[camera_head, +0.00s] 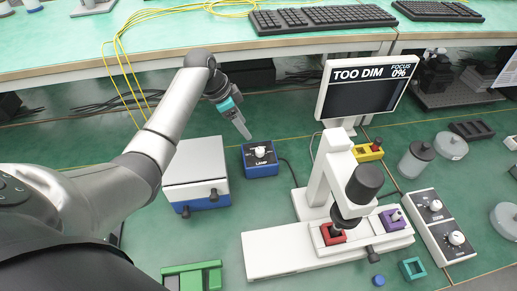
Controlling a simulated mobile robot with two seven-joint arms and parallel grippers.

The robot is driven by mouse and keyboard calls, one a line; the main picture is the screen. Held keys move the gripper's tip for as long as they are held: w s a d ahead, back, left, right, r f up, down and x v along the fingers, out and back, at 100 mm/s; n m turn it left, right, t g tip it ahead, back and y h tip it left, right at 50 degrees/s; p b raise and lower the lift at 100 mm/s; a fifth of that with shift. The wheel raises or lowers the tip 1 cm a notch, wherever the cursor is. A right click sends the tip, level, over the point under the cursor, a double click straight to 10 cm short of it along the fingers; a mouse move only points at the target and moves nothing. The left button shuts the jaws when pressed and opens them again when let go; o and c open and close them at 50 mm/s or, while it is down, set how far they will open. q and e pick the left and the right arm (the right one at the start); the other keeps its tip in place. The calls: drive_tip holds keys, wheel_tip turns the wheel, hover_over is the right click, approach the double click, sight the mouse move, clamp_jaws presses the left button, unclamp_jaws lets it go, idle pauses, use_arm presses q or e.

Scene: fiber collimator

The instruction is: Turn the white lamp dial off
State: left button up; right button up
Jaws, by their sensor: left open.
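The blue lamp box (262,170) stands on the green bench near the middle, with the word LAMP on its front edge. The white lamp dial (260,151) sits on its top. My left gripper (243,133) hangs above and just left of the lamp box, fingers pointing down towards it. The gripper is open and empty, and appears apart from the dial. The dial is in plain sight. My right gripper is not in view.
A white and blue box (195,172) stands left of the lamp. A white microscope (318,185) and a monitor (360,90) reading TOO DIM, FOCUS 0% stand to the right. A two-knob control box (440,226) is further right. A raised shelf with keyboards (320,18) spans the back.

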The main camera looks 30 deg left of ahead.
sight(260, 150)
use_arm(q)
drive_tip(key=b+x, duration=0.3)
drive_tip(key=x, duration=0.8)
drive_tip(key=shift+w+d+f, duration=0.15)
drive_tip(key=shift+f, duration=0.5)
clamp_jaws()
